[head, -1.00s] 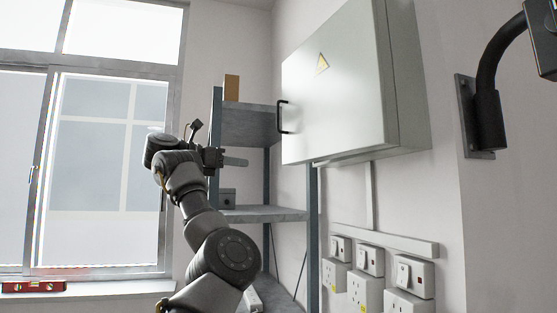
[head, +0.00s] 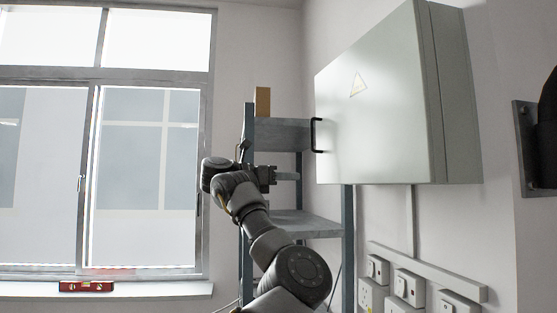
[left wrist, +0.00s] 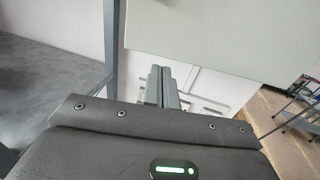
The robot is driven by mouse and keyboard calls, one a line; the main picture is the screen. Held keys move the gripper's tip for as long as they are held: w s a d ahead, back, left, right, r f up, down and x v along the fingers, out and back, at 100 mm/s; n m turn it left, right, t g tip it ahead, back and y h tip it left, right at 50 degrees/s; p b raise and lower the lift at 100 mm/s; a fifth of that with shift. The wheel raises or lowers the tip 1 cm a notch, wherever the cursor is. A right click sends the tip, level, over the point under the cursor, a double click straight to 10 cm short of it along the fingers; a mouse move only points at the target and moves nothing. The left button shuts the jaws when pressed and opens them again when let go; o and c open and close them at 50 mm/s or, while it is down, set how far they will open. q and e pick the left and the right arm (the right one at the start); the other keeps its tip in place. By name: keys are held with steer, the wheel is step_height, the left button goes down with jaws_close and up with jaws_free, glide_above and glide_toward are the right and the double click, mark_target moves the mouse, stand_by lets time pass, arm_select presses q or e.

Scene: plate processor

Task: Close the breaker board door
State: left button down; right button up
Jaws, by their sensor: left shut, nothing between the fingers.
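The breaker board (head: 450,110) is a pale grey box on the right-hand wall in the head view. Its door (head: 370,120) bears a yellow warning triangle and a black handle (head: 315,135) on its left edge. The door looks flush with the box or nearly so; I cannot tell whether a small gap is left. My left gripper (head: 290,176) is shut and empty, left of and below the handle, apart from the door. In the left wrist view its fingers (left wrist: 162,88) are together, just below the edge of a pale panel (left wrist: 220,35), probably the door. My right gripper is out of view.
A metal shelf unit (head: 347,225) stands behind my left arm, with a brown box (head: 262,101) on top. Sockets (head: 408,286) and trunking line the wall below the board. A window is at left, with a red level (head: 86,286) on its sill.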

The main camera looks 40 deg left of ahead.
mark_target(328, 178)
arm_select(q)
steer(key=p+x, duration=0.3)
steer(key=x, duration=0.3)
steer(key=shift+w+d+r+p, duration=0.2)
steer(key=shift+w+p, duration=0.1)
steer(key=shift+p, duration=0.1)
steer(key=shift+w+d+f, duration=0.15)
steer(key=shift+w+f, duration=0.05)
steer(key=shift+w, duration=0.25)
